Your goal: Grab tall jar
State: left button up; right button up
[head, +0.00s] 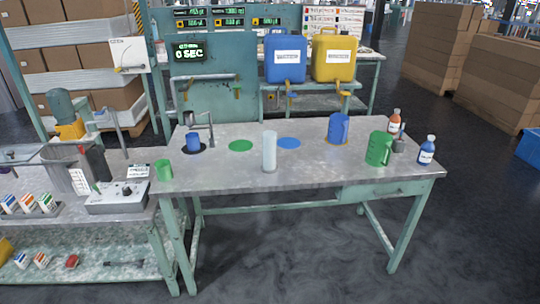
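A tall, pale, translucent jar (269,152) stands upright near the middle of the grey table (225,172), close to its front edge. It lies between a green disc (240,146) and a blue disc (289,143) marked on the tabletop, a little in front of both. Neither of my grippers shows in the head view, so nothing is seen touching the jar.
A blue cup (193,141) and green cup (164,170) stand left. The table in front of the pitchers is clear.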

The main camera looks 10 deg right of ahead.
aim_at(269, 166)
jog(key=i+j, duration=0.3)
jog(key=i, duration=0.2)
jog(key=i+j, duration=0.25)
jog(key=i, duration=0.2)
jog(key=i+z, duration=0.05)
